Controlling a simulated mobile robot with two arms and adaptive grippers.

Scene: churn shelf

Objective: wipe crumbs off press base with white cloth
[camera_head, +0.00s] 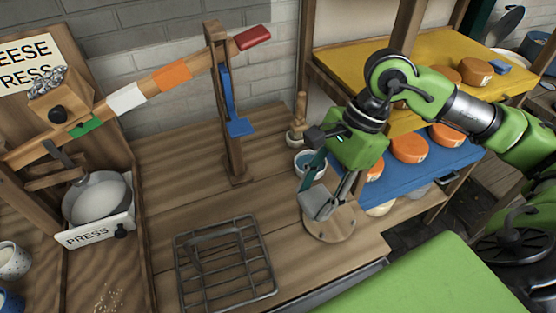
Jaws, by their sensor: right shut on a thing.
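The press base is the wooden board (80,279) at the lower left, below the white-fronted press pan (97,197) marked PRESS. Pale crumbs (108,298) lie scattered on it near the bottom edge. My right gripper (326,196) points down at the round wooden board (341,228) on the counter. It is shut on a pale grey-white piece (314,204), which looks like the folded white cloth. The piece is just above or touching the round board; I cannot tell which. The gripper is well to the right of the crumbs. My left gripper is out of view.
A metal wire rack (224,262) lies on the counter between the crumbs and my right gripper. A wooden post (226,140) carries the long lever with a red end (252,38). A small blue-rimmed bowl (309,165) is behind the gripper. Shelves with orange cheeses (409,148) stand right.

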